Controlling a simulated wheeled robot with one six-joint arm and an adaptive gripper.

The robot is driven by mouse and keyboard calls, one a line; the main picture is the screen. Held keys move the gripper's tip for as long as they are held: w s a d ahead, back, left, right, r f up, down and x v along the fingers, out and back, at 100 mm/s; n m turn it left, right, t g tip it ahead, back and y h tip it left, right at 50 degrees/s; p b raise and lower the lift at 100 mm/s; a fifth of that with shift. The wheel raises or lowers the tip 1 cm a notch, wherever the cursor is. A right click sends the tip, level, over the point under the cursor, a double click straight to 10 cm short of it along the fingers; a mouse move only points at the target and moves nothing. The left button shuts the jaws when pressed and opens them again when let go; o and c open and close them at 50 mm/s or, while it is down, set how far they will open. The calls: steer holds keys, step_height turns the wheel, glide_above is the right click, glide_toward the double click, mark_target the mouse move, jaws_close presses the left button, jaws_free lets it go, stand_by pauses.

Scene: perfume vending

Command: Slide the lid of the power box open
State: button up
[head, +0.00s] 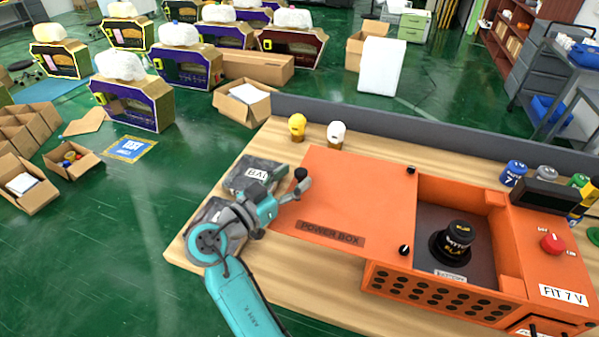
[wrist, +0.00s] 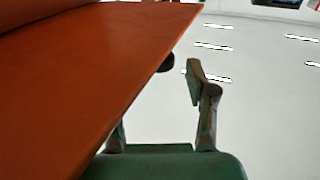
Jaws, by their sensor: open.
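The power box (head: 440,290) is an orange box on the wooden table. Its flat orange lid (head: 355,195), marked POWER BOX, extends left of the box, and the cavity on the right is uncovered, showing a black cylinder (head: 455,238) inside. Black knobs stand on the lid. My gripper (head: 301,184) is at the lid's left edge, close to a black knob (head: 300,173). In the wrist view the lid (wrist: 80,70) fills the left side and hides much of one finger; the other finger shows apart from it. The gripper is open; contact with the lid cannot be told.
Dark battery-like blocks (head: 255,172) lie at the table's left end beneath my arm. A yellow-capped bottle (head: 297,126) and a white-capped bottle (head: 336,133) stand behind the lid. A red knob (head: 552,243) is on the box's right, with cans behind.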

steer(key=v, duration=0.8)
steer(key=shift+s+a, duration=0.3)
